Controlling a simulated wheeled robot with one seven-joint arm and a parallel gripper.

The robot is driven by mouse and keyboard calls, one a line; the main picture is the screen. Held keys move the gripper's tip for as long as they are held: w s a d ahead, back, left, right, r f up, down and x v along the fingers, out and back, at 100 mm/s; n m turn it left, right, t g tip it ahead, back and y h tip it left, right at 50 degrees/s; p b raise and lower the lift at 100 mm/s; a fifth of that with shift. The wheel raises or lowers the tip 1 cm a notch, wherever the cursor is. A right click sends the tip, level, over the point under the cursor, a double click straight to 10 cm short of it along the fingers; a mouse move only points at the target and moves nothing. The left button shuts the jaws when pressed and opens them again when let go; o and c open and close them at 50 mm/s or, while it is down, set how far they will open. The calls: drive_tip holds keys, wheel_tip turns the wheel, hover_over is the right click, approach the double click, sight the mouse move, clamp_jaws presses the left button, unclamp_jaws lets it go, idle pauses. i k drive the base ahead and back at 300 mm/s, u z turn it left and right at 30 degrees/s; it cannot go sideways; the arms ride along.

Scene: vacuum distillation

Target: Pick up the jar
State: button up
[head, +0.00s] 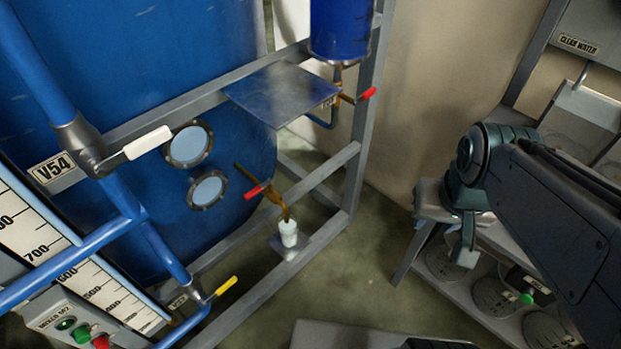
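A small white jar (288,231) stands upright on a small grey plate (289,247) fixed to the lower rail of the metal frame. It is directly below the spout of a brass tap (278,196) with a red handle. My arm comes in from the right. The end of it, with my gripper (466,250), points down well to the right of the jar and apart from it. The fingers are too small and partly hidden, so I cannot tell whether they are open or shut.
A large blue tank (130,100) stands behind the grey frame (352,180). A flat metal shelf (280,92) juts out above the jar. A yellow-handled valve (225,286) is at lower left. A bench with round recesses (493,297) is at right. The floor (365,270) between is clear.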

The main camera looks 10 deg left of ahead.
sight(289, 234)
drive_tip(key=i, duration=0.1)
drive_tip(key=u, duration=1.75)
